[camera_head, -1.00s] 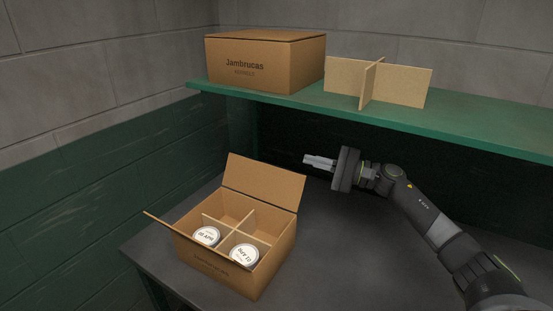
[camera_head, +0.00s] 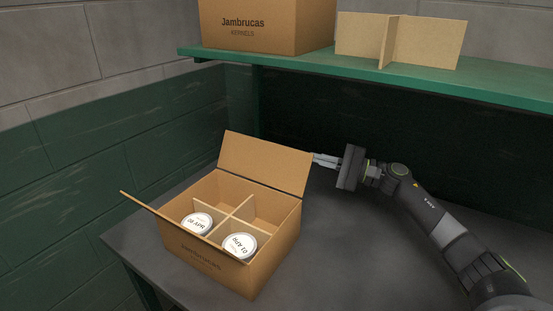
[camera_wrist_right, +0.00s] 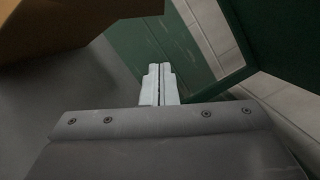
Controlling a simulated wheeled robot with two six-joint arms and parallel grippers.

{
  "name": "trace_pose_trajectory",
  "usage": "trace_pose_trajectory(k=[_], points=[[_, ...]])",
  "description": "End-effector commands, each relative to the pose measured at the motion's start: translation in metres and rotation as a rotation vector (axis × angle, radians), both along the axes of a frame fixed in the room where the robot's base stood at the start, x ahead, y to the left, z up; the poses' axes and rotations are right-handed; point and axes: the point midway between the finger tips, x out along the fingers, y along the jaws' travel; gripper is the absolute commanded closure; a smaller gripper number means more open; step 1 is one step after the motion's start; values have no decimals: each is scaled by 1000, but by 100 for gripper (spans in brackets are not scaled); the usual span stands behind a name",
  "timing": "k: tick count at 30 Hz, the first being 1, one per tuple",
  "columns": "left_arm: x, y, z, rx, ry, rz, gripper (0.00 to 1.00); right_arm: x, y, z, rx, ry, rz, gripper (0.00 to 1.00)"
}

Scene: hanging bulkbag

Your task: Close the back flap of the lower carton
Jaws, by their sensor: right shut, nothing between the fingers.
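The lower carton (camera_head: 222,276) stands open on the dark table. Its back flap (camera_head: 264,162) stands up, leaning a little backward. Another flap (camera_head: 153,213) sticks out at the left. Inside, a divider makes compartments; two round white-topped cans, one on the left (camera_head: 197,223) and one on the right (camera_head: 239,245), sit in the front ones. My right gripper (camera_head: 318,159) is shut and empty, at the right edge of the back flap; I cannot tell whether it touches. Its closed fingers also show in the right wrist view (camera_wrist_right: 160,86), with brown cardboard at the upper left. My left gripper is not in view.
A green shelf (camera_head: 500,88) runs above and behind the table. It holds a closed carton (camera_head: 265,25) and a cardboard divider (camera_head: 430,42). A green and grey block wall (camera_head: 110,150) stands at the left. The table (camera_head: 345,265) is clear right of the lower carton.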

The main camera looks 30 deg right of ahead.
Motion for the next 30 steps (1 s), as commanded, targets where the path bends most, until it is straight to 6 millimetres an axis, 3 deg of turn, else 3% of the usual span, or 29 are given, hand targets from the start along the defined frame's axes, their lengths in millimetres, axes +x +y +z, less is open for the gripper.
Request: trace_pose_trajectory(k=[8,20,30], points=[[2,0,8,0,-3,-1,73,14,14,3,5,-3,2,100],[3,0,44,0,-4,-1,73,73,72,15,5,-1,2,100],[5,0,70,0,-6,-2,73,55,95,27,-1,-1,1,100]])
